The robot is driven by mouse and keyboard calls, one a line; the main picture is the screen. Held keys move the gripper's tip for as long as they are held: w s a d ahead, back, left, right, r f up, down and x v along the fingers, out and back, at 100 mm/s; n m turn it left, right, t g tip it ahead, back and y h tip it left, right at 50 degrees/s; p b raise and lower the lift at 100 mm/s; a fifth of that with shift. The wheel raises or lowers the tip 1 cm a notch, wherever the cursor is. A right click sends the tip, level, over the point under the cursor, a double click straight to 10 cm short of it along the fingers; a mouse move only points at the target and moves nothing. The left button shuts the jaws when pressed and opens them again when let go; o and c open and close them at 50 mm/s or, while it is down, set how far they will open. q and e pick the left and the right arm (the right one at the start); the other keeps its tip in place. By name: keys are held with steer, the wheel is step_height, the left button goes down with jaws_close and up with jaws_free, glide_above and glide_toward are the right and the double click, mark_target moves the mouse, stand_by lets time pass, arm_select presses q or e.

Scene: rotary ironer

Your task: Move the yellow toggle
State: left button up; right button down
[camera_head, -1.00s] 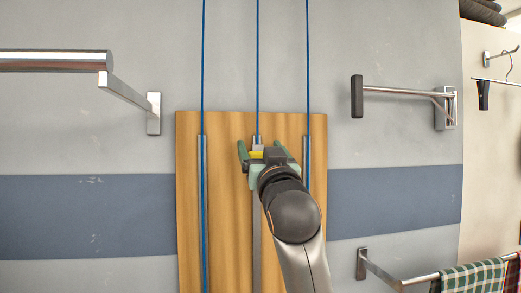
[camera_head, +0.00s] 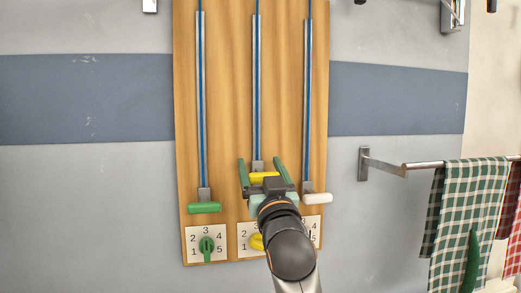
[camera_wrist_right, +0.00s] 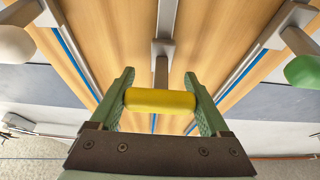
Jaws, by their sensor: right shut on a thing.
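The yellow toggle (camera_head: 264,176) is a short rounded bar on a grey stem, low on the middle rail (camera_head: 257,90) of the wooden board. My right gripper (camera_head: 260,163) is shut on it, with one green finger at each end of the bar. The right wrist view shows the yellow bar (camera_wrist_right: 160,101) held crosswise between the fingers of the right gripper (camera_wrist_right: 158,74). A yellow dial knob (camera_head: 256,241) sits below, on a white numbered plate partly hidden by my arm. My left gripper is not in view.
A green handle (camera_head: 204,207) hangs low on the left rail, and a white handle (camera_head: 317,198) low on the right rail, close to my gripper. A green dial (camera_head: 206,245) is at lower left. A towel bar (camera_head: 424,165) with checked towels stands out at right.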

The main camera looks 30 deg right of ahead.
step_height(320, 180, down, 6)
steer(key=b, duration=0.2)
steer(key=shift+w+f, duration=0.1)
steer(key=shift+c, duration=1.4)
jaws_free()
steer(key=shift+o, duration=1.4)
steer(key=shift+r, duration=0.2)
